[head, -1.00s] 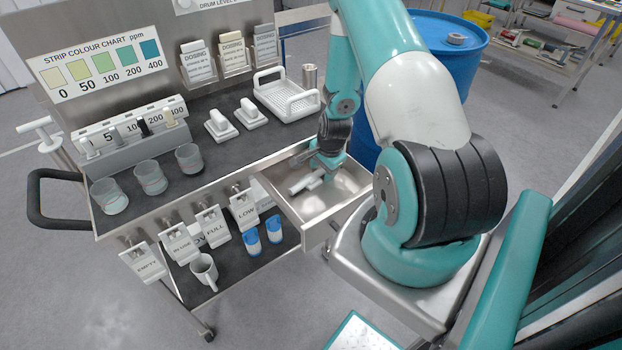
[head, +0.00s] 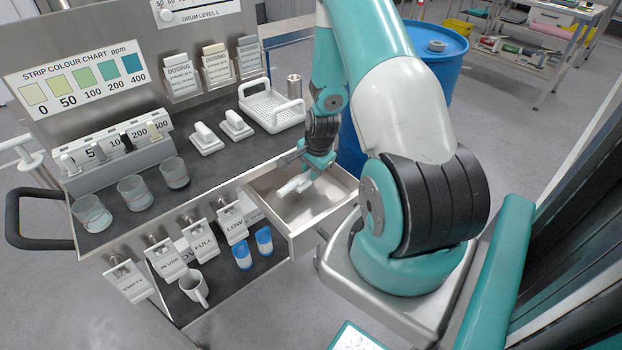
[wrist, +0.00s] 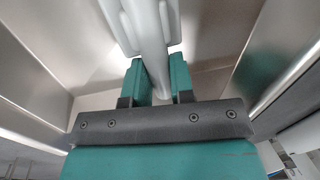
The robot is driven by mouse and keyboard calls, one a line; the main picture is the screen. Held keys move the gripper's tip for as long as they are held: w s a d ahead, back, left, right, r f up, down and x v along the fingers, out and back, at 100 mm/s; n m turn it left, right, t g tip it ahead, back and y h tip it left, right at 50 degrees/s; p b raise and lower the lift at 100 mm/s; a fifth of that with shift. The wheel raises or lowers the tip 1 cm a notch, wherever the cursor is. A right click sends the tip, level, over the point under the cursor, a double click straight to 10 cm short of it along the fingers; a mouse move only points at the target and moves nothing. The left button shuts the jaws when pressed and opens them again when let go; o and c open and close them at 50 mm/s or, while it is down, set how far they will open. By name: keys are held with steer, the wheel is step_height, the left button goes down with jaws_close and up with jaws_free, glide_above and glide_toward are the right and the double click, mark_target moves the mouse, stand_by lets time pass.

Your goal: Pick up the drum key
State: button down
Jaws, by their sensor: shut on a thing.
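The drum key (head: 292,187) is a pale grey-white T-shaped piece inside the open metal drawer (head: 318,232) of the cart. My gripper (head: 318,166) reaches down into the drawer from above, its jaws shut on the key. In the wrist view the teal fingers (wrist: 160,82) close on both sides of the key's pale shaft (wrist: 152,50), and its wider part extends away towards the top of the picture. The head view does not show clearly whether the key touches the drawer floor.
Drawer walls stand close around my gripper. The cart top holds a white tray (head: 272,122), two white-handled blocks (head: 206,140), and several beakers (head: 134,193). Hanging tags (head: 203,240) line its front. A blue drum (head: 440,62) stands behind my arm.

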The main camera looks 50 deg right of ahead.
step_height(320, 180, up, 8)
steer(key=shift+s+r, duration=0.1)
steer(key=s+a+p, duration=0.1)
steer(key=s+p, duration=0.1)
steer(key=s, duration=0.2)
steer(key=s+a+p, duration=0.1)
steer(key=s+p, duration=0.2)
steer(key=s, duration=0.2)
steer(key=s+a+p, duration=0.1)
steer(key=s+p, duration=0.2)
steer(key=s, duration=0.1)
steer(key=shift+s+a+r, duration=0.2)
steer(key=shift+r, duration=0.1)
steer(key=shift+s+a+f+p, duration=0.2)
steer(key=shift+s+p, duration=0.25)
steer(key=shift+s, duration=0.45)
steer(key=shift+s+a+f+p, duration=0.2)
steer(key=shift+s+p, duration=0.2)
steer(key=shift+s, duration=0.55)
steer(key=shift+s+a+f+p, duration=0.15)
steer(key=shift+s+p, duration=0.3)
steer(key=shift+s, duration=0.45)
